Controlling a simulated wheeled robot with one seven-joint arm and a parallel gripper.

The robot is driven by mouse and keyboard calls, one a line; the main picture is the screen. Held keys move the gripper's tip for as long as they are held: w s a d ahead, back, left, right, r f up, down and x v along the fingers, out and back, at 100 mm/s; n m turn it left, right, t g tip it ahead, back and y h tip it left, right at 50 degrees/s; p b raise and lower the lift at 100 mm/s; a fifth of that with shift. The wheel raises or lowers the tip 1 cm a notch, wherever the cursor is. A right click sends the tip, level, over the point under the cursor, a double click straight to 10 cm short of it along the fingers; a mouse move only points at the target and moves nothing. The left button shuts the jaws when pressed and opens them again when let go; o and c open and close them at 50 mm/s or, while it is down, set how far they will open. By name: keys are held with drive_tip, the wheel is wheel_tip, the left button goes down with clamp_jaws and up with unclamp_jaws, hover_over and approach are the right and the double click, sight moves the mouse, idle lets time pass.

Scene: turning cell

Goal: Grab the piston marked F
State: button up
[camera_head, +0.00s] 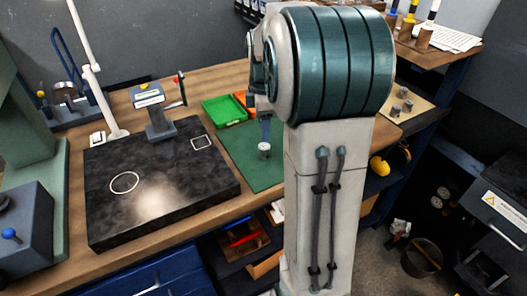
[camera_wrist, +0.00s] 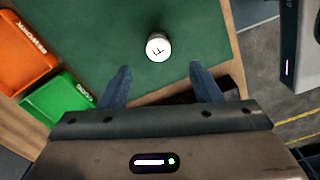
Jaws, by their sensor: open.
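The piston marked F (camera_wrist: 158,47) stands on the green mat (camera_wrist: 100,30) in the wrist view, its pale round top facing up with a black F on it. In the head view the piston (camera_head: 264,149) is a small light cylinder on the green mat (camera_head: 262,178), just below the end of my arm. My gripper (camera_wrist: 158,78) is open and empty, its two blue fingers apart. In the wrist view the piston lies beyond the fingertips, roughly midway between them. In the head view my arm hides most of the gripper.
An orange bin (camera_wrist: 25,50) marked REWORK and a green bin (camera_wrist: 60,105) sit beside the mat. A black surface plate (camera_head: 160,200) with a measuring stand (camera_head: 155,110) lies left of the mat. Several small metal parts (camera_head: 402,102) sit on a board at right.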

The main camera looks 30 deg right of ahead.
sight(264, 146)
wheel_tip(264, 146, down, 9)
drive_tip(key=shift+w+p, duration=0.1)
drive_tip(key=shift+p, duration=0.2)
drive_tip(key=c, duration=1.1)
